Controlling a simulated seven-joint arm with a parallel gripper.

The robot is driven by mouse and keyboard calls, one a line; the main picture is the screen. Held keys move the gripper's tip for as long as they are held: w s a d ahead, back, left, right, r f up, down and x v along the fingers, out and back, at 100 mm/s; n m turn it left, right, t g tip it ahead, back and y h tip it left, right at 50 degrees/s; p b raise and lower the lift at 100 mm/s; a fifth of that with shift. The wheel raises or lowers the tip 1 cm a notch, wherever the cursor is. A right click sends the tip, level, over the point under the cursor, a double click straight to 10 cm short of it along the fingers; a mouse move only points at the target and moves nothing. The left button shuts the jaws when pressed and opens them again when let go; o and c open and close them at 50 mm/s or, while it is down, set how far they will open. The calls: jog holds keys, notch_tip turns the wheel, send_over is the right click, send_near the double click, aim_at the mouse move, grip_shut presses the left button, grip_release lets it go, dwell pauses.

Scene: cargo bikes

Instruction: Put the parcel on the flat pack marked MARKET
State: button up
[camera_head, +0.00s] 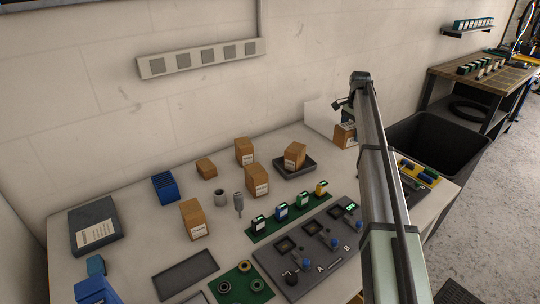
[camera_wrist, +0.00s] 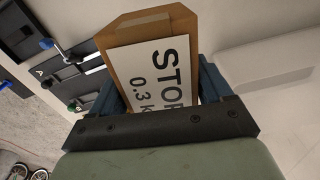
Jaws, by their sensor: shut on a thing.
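In the wrist view my gripper (camera_wrist: 160,88) is shut on a brown parcel (camera_wrist: 122,58), with a dark blue finger on each side. Its white label reads "STO" and "0.3 k", with the rest cut off. In the head view a brown parcel (camera_head: 345,136) shows partly behind my arm at the table's back right; it appears to be the held one. No marking MARKET is readable. A dark grey flat pack (camera_head: 86,218) with a white label lies at the table's left, its text too small to read, with nothing on it.
Other brown boxes (camera_head: 193,219) stand on the table, one in a black tray (camera_head: 309,165). A white panel (camera_head: 321,117) stands at the back right, by a dark bin (camera_head: 447,139).

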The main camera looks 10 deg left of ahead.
jog(key=r, duration=0.8)
jog(key=shift+w+a+r, duration=0.1)
jog(key=shift+a+r, duration=0.1)
jog(key=shift+r, duration=0.15)
jog(key=s+a+n, duration=0.2)
jog(key=a+n, duration=0.1)
jog(key=a, duration=1)
jog(key=s+a+n, duration=0.2)
jog(key=a, duration=1)
jog(key=s+a+n, duration=0.2)
jog(key=s+a, duration=0.2)
jog(key=a, duration=0.6)
jog(key=s+a+n, duration=0.2)
jog(key=s+a, duration=0.2)
jog(key=a, duration=0.7)
jog(key=n, duration=1.1)
send_over(93, 221)
notch_tip(93, 221, down, 5)
jog(key=shift+w+a+f, duration=0.1)
jog(key=shift+f, duration=5.05)
jog(key=shift+f, duration=0.1)
